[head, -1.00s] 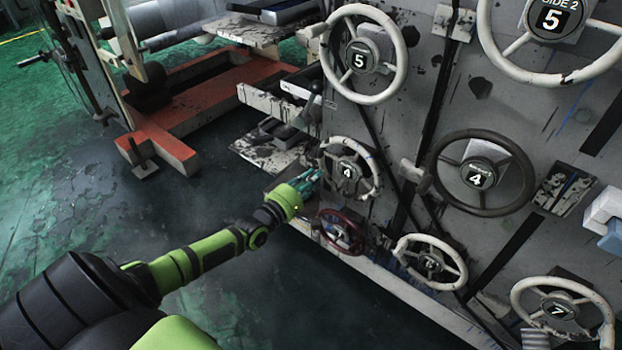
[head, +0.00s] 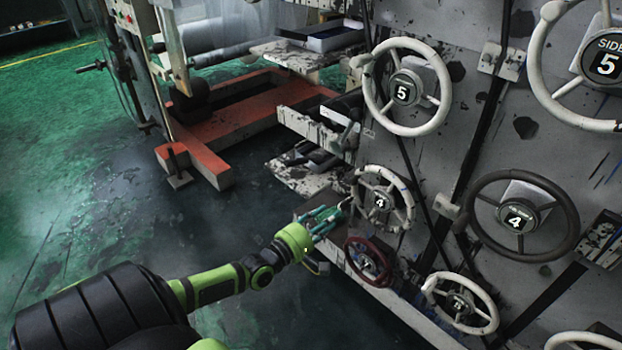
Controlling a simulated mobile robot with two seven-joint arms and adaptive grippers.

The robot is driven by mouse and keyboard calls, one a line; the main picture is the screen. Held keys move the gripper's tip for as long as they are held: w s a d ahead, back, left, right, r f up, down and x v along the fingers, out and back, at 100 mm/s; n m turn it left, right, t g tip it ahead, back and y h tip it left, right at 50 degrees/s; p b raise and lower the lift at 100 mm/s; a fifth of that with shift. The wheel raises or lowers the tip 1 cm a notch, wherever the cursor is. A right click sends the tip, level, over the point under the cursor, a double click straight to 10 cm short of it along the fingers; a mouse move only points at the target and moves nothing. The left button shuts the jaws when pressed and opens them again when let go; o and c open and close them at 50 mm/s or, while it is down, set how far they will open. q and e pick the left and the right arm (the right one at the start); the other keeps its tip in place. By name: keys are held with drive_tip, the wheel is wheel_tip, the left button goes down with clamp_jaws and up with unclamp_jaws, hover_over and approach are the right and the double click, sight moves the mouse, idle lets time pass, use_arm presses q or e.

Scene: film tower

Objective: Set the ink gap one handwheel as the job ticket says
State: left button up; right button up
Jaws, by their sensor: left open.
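Several numbered handwheels sit on the grey press side. I cannot read which one is ink gap one, and I cannot make out a job ticket. A white handwheel marked 4 (head: 380,202) is closest to my left gripper (head: 339,212). The gripper's teal fingers are open at the left of that wheel's rim, with nothing seen between them. I cannot tell whether they touch the rim. A dark red handwheel (head: 367,264) sits just below, right of the gripper. A white handwheel marked 5 (head: 403,93) is above. My right gripper is not in view.
A dark handwheel marked 4 (head: 515,218) and a white one (head: 461,303) are to the right. A large wheel marked 5 (head: 607,65) is at upper right. An orange-red floor frame (head: 235,130) stands behind. Green floor (head: 50,130) at left is clear.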

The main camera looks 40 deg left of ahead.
use_arm(q)
drive_tip(key=s, duration=0.5)
drive_tip(key=shift+s+a, duration=0.3)
drive_tip(key=shift+s, duration=0.05)
